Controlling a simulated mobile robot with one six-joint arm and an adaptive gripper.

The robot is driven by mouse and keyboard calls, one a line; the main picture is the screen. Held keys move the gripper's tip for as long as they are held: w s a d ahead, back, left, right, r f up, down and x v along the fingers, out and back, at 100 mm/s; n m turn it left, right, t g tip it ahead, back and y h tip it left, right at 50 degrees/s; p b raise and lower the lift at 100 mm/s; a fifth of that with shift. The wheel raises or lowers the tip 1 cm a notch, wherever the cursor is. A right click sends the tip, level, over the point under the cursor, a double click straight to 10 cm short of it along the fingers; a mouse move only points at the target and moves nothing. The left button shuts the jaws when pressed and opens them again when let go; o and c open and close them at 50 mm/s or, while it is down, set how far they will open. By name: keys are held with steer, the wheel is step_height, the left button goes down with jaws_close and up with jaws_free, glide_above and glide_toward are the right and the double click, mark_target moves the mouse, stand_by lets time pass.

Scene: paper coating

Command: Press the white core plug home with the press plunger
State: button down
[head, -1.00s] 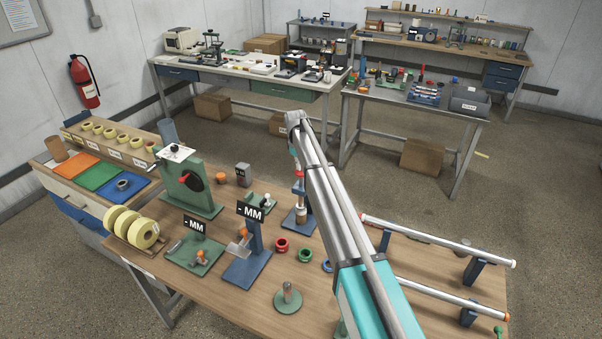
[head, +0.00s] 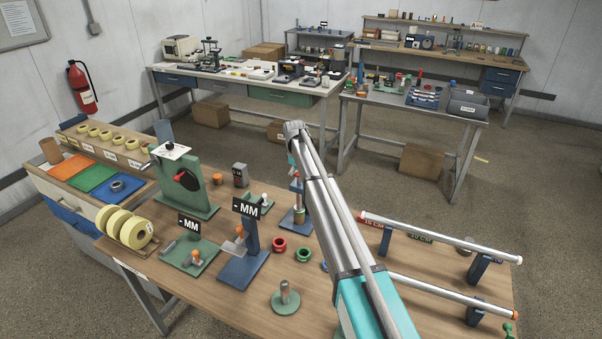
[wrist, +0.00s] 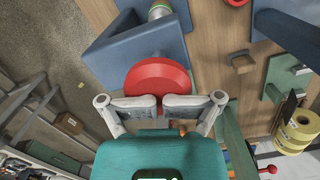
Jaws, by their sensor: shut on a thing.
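The press (head: 304,220) stands on its blue base at the back of the bench, partly hidden behind my arm. A red part shows above a tan core with a green band (head: 299,213). In the wrist view, the round red plunger knob (wrist: 157,78) lies just beyond my fingertips. My gripper (wrist: 163,103) is shut on this knob. The blue press frame (wrist: 128,45) is around it, and a pale cylinder with a green ring (wrist: 159,10) shows beyond. I cannot make out the white plug or how deep it sits.
A blue gauge stand (head: 243,265) and a green gauge plate (head: 190,258) stand left of the press. Red (head: 279,244) and green (head: 303,254) rings lie in front of it. Long tubes (head: 440,237) rest on blue supports at right. Yellow tape rolls (head: 133,232) stand at the left edge.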

steer(key=shift+s+a+f, duration=0.15)
steer(key=shift+s+a, duration=0.05)
steer(key=shift+s, duration=0.1)
steer(key=shift+w+a+r+p, duration=0.2)
steer(key=shift+w+a+p, duration=0.1)
steer(key=shift+w+a, duration=0.05)
steer(key=shift+w+a+p, duration=0.4)
steer(key=shift+w+a, duration=0.6)
steer(key=shift+w, duration=0.1)
